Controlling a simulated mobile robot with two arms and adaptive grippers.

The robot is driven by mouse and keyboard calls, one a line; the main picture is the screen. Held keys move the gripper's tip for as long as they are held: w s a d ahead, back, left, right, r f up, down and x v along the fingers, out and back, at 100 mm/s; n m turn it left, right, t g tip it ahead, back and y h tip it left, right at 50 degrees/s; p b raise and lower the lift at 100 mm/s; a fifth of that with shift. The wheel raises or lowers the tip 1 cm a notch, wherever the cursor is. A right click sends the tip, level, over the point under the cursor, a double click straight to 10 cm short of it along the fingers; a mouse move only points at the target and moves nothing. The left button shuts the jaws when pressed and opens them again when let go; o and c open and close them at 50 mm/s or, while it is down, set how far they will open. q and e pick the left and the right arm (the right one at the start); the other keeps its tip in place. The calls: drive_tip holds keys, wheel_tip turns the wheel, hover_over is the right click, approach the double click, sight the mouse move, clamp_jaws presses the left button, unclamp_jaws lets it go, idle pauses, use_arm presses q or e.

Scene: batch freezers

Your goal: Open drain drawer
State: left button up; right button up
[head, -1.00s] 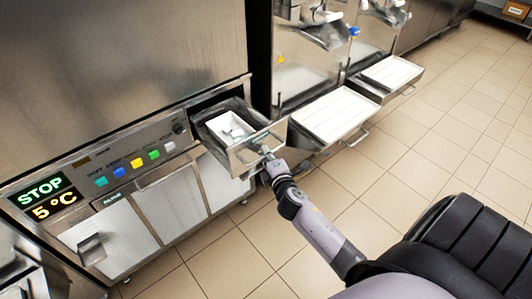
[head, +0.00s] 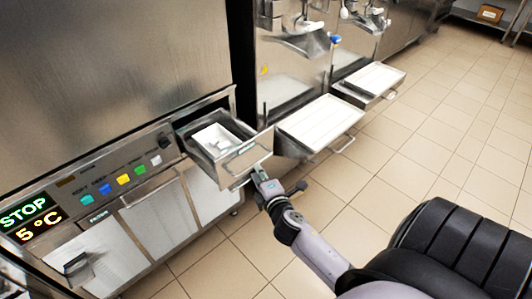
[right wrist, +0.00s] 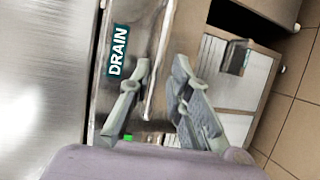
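The metal drain drawer (head: 213,161) is pulled out from the freezer's right end in the head view, with a white tray (head: 214,135) inside. The right wrist view shows its green DRAIN label (right wrist: 118,51) and thin bar handle (right wrist: 158,75). My right gripper (head: 262,172) is at the drawer's front. In the right wrist view, the fingers of my right gripper (right wrist: 162,66) are apart, with the handle bar showing in the gap between them. I see no clear contact. My left gripper is not in view.
The freezer's control panel (head: 110,180) has a STOP and 5 °C display and coloured buttons. A neighbouring machine's white tray (head: 322,121) juts out right of the drawer, with another (head: 375,79) farther back. The tiled floor (head: 430,150) is clear at right.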

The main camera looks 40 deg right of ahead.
drive_tip(key=v, duration=0.7)
drive_tip(key=shift+s+a, duration=0.1)
drive_tip(key=s+a+f+m+g+y, duration=0.1)
drive_tip(key=s+a+f+m+g, duration=0.15)
drive_tip(key=f, duration=0.75)
drive_tip(key=s+a+f+m+g+y, duration=0.15)
drive_tip(key=s+f, duration=0.25)
drive_tip(key=f, duration=0.5)
drive_tip(key=s+a+f+m+g+y, duration=0.1)
drive_tip(key=s+a+f+g, duration=0.15)
drive_tip(key=f, duration=0.75)
drive_tip(key=s+a+f+m+g, duration=0.1)
drive_tip(key=s+f+m+g, duration=0.1)
drive_tip(key=s+f, duration=0.4)
drive_tip(key=s+a+f+m+g+y, duration=0.1)
drive_tip(key=s+f+m+g, duration=0.2)
drive_tip(key=s, duration=0.9)
drive_tip(key=s+a+f+m+g, duration=0.1)
drive_tip(key=s+f+m+g, duration=0.1)
drive_tip(key=s+f, duration=0.7)
drive_tip(key=shift+s+a+m, duration=0.3)
drive_tip(key=shift+s+m, duration=0.1)
drive_tip(key=shift+s, duration=0.05)
